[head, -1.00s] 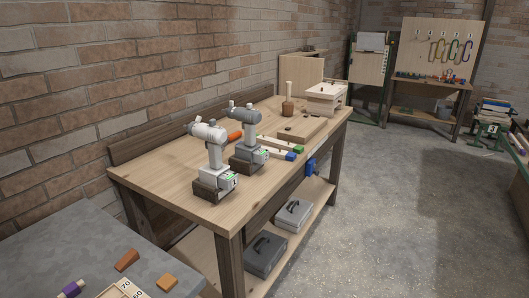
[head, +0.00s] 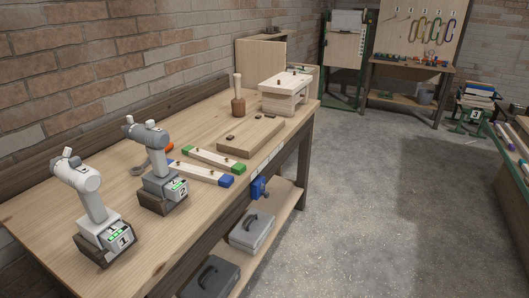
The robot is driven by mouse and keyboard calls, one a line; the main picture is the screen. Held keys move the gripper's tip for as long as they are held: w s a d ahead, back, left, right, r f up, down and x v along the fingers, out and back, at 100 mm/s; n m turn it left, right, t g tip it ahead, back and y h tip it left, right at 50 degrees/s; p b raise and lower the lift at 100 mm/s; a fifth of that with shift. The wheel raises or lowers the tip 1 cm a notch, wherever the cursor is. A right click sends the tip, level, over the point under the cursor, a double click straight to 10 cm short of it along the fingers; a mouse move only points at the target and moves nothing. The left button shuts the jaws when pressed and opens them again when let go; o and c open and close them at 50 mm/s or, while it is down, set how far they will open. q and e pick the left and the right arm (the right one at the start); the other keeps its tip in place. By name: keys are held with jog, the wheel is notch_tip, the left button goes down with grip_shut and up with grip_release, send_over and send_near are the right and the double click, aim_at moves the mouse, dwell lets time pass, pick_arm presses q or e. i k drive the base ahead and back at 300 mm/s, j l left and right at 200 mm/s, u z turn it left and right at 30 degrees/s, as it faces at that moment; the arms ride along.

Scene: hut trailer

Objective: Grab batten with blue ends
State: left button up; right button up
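The batten with blue ends (head: 200,173) lies flat on the wooden workbench (head: 120,186). Its right blue end is near the bench's front edge, and its left blue end is partly behind the drill marked 2. A similar batten with green ends (head: 213,159) lies just behind it, roughly parallel. Both have small knobs on top. Neither of my grippers shows in the head view.
Two grey drills, marked 1 (head: 92,207) and 2 (head: 158,170), stand left of the battens. A thick board (head: 250,136), a mallet (head: 238,102) and a wooden box (head: 285,94) lie beyond. A blue vise (head: 259,187) juts from the front edge.

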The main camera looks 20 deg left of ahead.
aim_at(226, 180)
jog(key=i+l+u, duration=0.1)
jog(key=i, duration=0.55)
jog(key=i+l, duration=0.15)
jog(key=i, duration=0.5)
jog(key=j+u, duration=0.05)
